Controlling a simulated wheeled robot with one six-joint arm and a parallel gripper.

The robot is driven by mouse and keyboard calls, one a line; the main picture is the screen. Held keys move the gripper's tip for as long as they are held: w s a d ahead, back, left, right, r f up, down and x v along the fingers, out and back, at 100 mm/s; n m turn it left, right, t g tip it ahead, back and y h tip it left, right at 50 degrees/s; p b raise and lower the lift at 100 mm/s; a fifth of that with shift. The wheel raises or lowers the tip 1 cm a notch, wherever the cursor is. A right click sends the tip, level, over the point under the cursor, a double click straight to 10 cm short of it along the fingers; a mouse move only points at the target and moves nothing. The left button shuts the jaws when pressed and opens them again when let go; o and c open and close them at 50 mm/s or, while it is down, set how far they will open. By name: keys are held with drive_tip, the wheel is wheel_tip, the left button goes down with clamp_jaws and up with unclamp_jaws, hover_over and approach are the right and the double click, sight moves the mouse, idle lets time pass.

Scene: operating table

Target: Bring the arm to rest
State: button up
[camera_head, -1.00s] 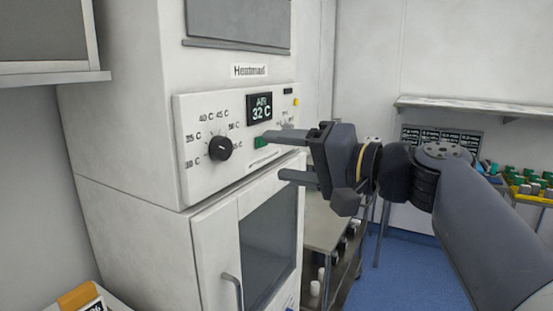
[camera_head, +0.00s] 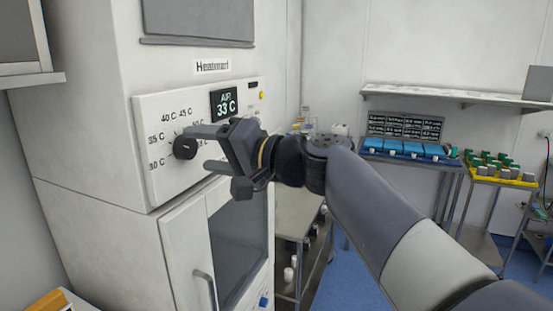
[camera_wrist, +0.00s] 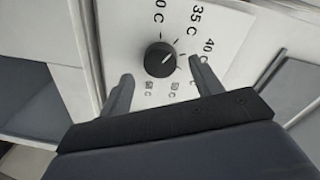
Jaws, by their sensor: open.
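My gripper (camera_head: 196,148) is open, its two fingers pointing left at the control panel of a white warming cabinet (camera_head: 95,215). In the head view the upper finger overlaps the right side of the black round knob (camera_head: 185,147). In the wrist view the knob (camera_wrist: 160,59) lies between and beyond the two fingertips, apart from both, and the jaws (camera_wrist: 162,88) hold nothing. Temperature marks surround the knob. The panel display (camera_head: 225,103) reads AIR 33 C. My arm reaches in from the lower right.
The cabinet's lower door (camera_head: 238,235) has a dark window and a handle. A metal cart (camera_head: 293,215) stands beside it. Tables with blue boxes (camera_head: 405,148) and a yellow rack (camera_head: 500,172) stand at the right, below a wall shelf (camera_head: 450,100). Blue floor is open between them.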

drive_tip(key=shift+x, duration=1.1)
drive_tip(key=shift+s+d, duration=0.1)
